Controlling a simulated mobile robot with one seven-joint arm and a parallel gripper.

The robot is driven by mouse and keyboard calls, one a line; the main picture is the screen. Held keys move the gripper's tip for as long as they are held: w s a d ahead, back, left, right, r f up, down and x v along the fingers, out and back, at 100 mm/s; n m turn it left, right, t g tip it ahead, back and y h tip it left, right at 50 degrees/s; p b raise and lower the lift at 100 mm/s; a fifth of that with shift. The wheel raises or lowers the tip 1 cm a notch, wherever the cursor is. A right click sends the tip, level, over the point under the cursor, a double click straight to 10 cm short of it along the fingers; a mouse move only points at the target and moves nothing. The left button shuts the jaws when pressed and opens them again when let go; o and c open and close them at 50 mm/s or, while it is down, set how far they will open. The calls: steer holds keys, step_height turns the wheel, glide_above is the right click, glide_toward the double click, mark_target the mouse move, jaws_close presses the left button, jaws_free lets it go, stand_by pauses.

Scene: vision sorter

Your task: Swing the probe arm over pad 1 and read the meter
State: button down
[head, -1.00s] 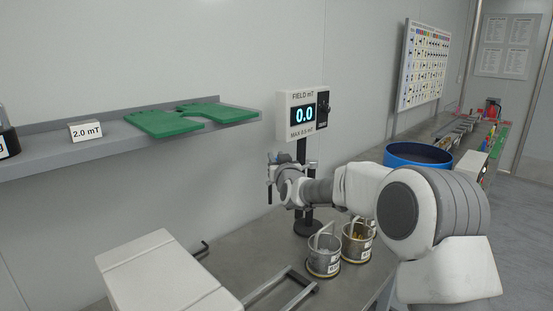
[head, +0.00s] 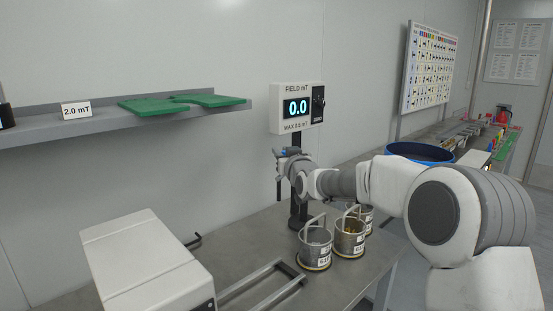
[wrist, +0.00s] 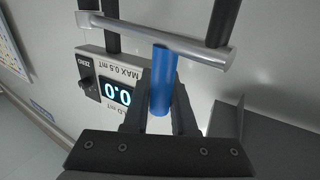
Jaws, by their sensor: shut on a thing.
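The field meter (head: 297,107) is a white box on a black post, reading 0.0 in blue digits, labelled FIELD mT and MAX 0.5 mT. It shows upside down in the wrist view (wrist: 115,90). My gripper (wrist: 162,100) is shut on a blue upright handle (wrist: 163,75). The handle joins a silver bar, the probe arm (wrist: 150,35). In the head view my gripper (head: 284,157) is beside the meter post, below the display. Metal pails (head: 315,247) with hoop handles stand on round dark bases nearby. Their labels are too small to read, so I cannot tell which pad is 1.
A grey shelf (head: 60,131) holds green plates (head: 160,105) and a 2.0 mT card (head: 76,110). A white box (head: 150,255) and metal rails (head: 265,283) occupy the near bench. A blue drum (head: 420,152) stands behind my arm.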

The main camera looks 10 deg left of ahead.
steer(key=d, duration=0.2)
steer(key=s+d+b, duration=0.1)
steer(key=d+b, duration=0.1)
steer(key=d, duration=0.1)
steer(key=shift+s+d+f, duration=0.15)
steer(key=shift+s+d, duration=0.15)
steer(key=shift+d, duration=0.1)
stand_by(1.0)
steer(key=c, duration=0.9)
jaws_free()
steer(key=shift+r, duration=0.2)
steer(key=shift+o, duration=0.8)
steer(key=shift+d, duration=0.1)
steer(key=p+v, duration=0.2)
steer(key=v, duration=1.5)
steer(key=shift+d, duration=0.15)
